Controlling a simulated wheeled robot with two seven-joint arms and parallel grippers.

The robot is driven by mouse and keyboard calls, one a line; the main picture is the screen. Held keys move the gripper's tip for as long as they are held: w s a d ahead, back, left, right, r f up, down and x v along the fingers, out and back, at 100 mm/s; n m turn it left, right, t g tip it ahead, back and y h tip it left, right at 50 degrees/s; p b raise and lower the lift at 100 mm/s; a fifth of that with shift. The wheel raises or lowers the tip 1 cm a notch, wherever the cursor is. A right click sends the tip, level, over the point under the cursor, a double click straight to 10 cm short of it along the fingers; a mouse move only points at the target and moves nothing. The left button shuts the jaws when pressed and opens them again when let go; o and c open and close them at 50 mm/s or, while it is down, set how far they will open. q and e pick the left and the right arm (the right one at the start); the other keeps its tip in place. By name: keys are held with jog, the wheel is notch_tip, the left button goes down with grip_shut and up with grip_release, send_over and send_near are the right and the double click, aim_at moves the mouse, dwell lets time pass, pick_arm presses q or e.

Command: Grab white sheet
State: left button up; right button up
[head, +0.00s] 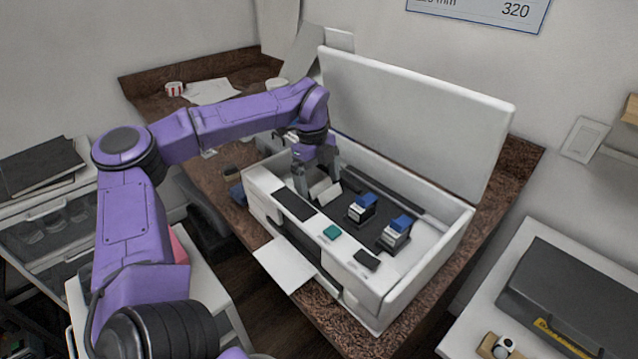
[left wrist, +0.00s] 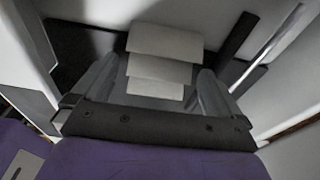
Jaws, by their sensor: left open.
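A white sheet (head: 284,264) sticks out of the front of the open white printer (head: 268,192). Another flat white sheet (head: 212,91) lies at the back of the brown desk. My left gripper (head: 317,183) is inside the printer's open top, pointing down, away from both sheets. Its jaws are open around a pale stepped block (head: 325,194). In the left wrist view, the block (left wrist: 163,48) shows between and beyond the two fingers; I cannot tell whether they touch it. My right gripper is not in view.
The raised printer lid (head: 415,115) stands behind my left gripper. Two blue-topped cartridges (head: 362,207) (head: 397,231) sit to its right inside the printer. A side table with a dark case (head: 575,290) stands at the right. A small red-and-white cup (head: 175,89) is on the desk.

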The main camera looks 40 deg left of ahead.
pick_arm(q)
jog(key=shift+f, duration=0.2)
dwell(0.3)
jog(key=c, duration=1)
jog(key=shift+c, duration=0.2)
